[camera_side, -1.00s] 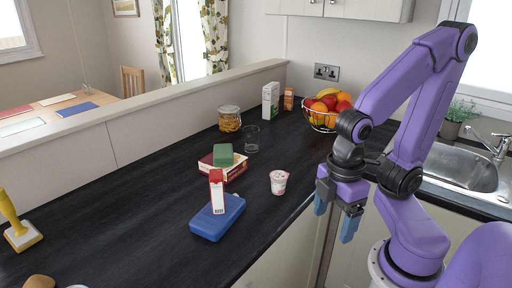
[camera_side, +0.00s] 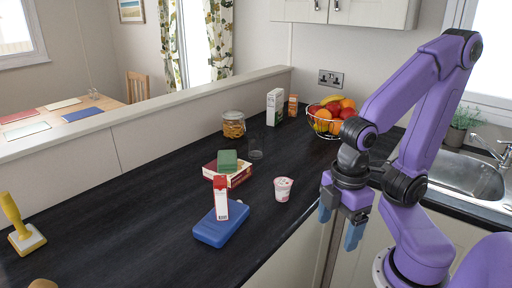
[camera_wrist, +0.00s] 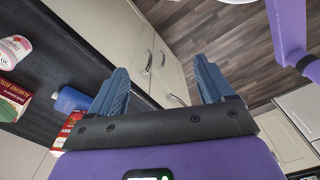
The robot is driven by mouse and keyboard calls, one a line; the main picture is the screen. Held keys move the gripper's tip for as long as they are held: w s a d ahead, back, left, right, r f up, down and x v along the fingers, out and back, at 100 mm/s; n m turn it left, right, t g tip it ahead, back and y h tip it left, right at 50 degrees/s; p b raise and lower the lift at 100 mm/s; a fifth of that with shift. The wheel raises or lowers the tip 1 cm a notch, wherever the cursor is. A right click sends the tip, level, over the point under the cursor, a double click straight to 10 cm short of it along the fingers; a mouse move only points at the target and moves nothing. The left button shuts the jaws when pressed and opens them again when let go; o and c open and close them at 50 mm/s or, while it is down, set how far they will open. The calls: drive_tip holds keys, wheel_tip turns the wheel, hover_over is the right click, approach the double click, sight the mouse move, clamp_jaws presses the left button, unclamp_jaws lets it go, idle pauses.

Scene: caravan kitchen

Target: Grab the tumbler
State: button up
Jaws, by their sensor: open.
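In the wrist view the open fingers (camera_wrist: 160,88) point over cabinet fronts and the floor.
Between gripper and tumbler stands a yoghurt pot (camera_side: 283,189). A green block (camera_side: 227,161) lies on a red box (camera_side: 238,178). A jar (camera_side: 233,125) and fruit basket (camera_side: 331,116) stand behind.

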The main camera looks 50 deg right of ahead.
drive_tip(key=o, duration=0.3)
